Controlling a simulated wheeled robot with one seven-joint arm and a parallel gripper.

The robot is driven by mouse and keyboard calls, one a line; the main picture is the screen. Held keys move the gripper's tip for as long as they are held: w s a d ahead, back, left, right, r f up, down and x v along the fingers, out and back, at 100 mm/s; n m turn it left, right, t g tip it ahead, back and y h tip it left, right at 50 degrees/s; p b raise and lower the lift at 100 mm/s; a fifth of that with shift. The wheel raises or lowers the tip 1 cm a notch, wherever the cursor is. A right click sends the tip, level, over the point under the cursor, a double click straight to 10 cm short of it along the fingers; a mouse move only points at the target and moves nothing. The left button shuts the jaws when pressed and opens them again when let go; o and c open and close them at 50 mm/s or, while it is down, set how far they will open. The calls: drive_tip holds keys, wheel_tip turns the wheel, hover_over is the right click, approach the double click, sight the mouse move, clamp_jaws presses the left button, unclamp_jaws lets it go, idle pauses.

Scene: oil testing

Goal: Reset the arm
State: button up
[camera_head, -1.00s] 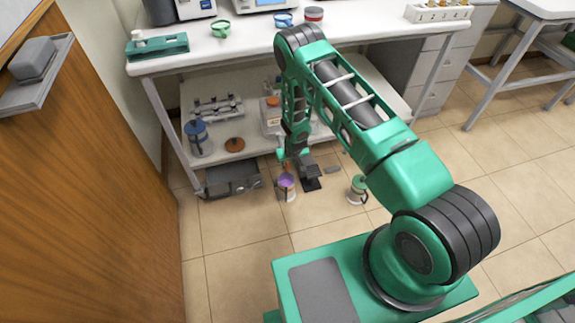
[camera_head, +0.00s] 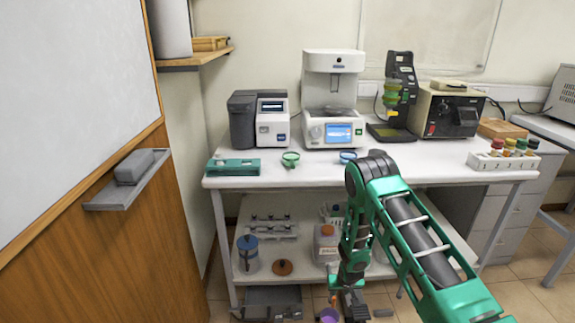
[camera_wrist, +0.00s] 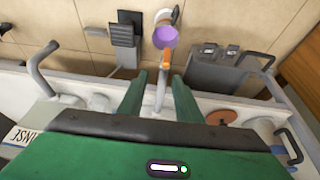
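My green arm extends over the front right of the white workbench (camera_head: 290,180), its forearm hanging down at the front edge. My gripper (camera_head: 347,292) is low in front of the lower shelf (camera_head: 235,290), near the bottom of the head view. In the wrist view, my gripper (camera_wrist: 160,80) shows two green fingers standing apart. A thin pale stick with an orange part (camera_wrist: 168,60) appears between and beyond them; I cannot tell if it touches them. A purple-topped vessel (camera_wrist: 165,36) is beyond the fingers; it also shows at the bottom edge of the head view (camera_head: 328,315).
Several instruments stand on the bench, including a white one (camera_head: 333,95) with a blue screen. The shelf holds a blue-lidded jar (camera_head: 247,254), a brown disc (camera_head: 282,267) and a bottle (camera_head: 326,243). A wooden panel (camera_head: 150,240) borders the left.

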drive_tip(key=s+d+r+m+g, duration=0.1)
drive_tip(key=d+r, duration=0.3)
drive_tip(key=r, duration=0.5)
drive_tip(key=s+d+r+h, duration=0.15)
drive_tip(key=d+r, duration=0.25)
drive_tip(key=r, duration=0.5)
drive_tip(key=s+d+r+m+g, duration=0.15)
drive_tip(key=d+r, duration=0.25)
drive_tip(key=r, duration=0.5)
drive_tip(key=s+d+r+m, duration=0.1)
drive_tip(key=s+d+r, duration=0.2)
drive_tip(key=s+r, duration=0.45)
drive_tip(key=s+d+r+m, duration=0.1)
drive_tip(key=s+d+r, duration=0.2)
drive_tip(key=s+r, duration=0.7)
drive_tip(key=s, duration=0.6)
drive_tip(key=s+a+r+m+g+y, duration=0.1)
drive_tip(key=s+r, duration=0.3)
drive_tip(key=s, duration=0.5)
drive_tip(key=s+r+m+g+y, duration=0.1)
drive_tip(key=s+r, duration=0.3)
drive_tip(key=s, duration=0.5)
drive_tip(key=shift+a, duration=0.35)
